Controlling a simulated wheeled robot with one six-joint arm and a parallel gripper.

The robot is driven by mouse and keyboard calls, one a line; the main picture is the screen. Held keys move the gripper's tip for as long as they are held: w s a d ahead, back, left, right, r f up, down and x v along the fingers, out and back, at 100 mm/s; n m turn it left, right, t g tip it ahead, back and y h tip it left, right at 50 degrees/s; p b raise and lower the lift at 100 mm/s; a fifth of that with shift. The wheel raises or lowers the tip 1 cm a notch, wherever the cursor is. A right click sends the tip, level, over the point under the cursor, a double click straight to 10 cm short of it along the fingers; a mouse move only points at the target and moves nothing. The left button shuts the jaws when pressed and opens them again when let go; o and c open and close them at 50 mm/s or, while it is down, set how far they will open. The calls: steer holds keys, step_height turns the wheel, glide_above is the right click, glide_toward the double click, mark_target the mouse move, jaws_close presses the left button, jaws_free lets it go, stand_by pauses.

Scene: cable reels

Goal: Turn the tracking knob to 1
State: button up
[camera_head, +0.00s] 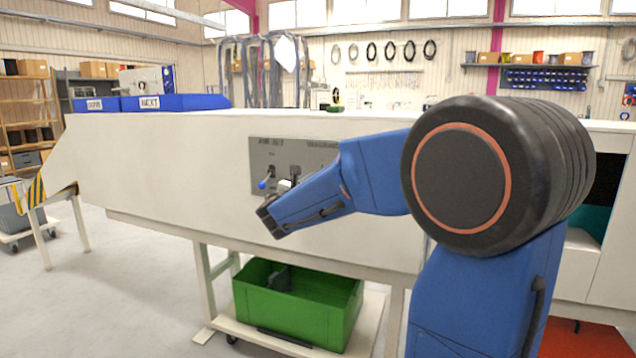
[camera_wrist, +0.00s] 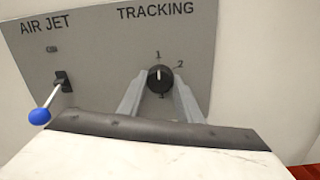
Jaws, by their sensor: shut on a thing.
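The tracking knob (camera_wrist: 160,79) is a round black knob with a white pointer line, on a grey panel (camera_wrist: 100,55) under the word TRACKING. Its pointer line stands about upright, toward the mark 1 above it. A mark 2 is at its upper right, and a partly hidden mark is below. My gripper (camera_wrist: 159,92) has one pale finger on each side of the knob and is shut on it. In the head view the panel (camera_head: 262,155) is on the white machine's front, and my arm hides the knob.
The air jet lever (camera_wrist: 52,101) with a blue ball end sticks out left of my fingers, apart from them. A green crate (camera_head: 300,312) stands on a trolley below the machine (camera_head: 180,170). Blue bins (camera_head: 175,102) sit on top at the left.

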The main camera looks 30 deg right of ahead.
steer(key=shift+f, duration=0.15)
steer(key=o, duration=1)
steer(key=shift+o, duration=0.2)
steer(key=r+v, duration=0.1)
steer(key=v, duration=1.6)
steer(key=shift+a+f, duration=0.2)
steer(key=shift+f, duration=0.2)
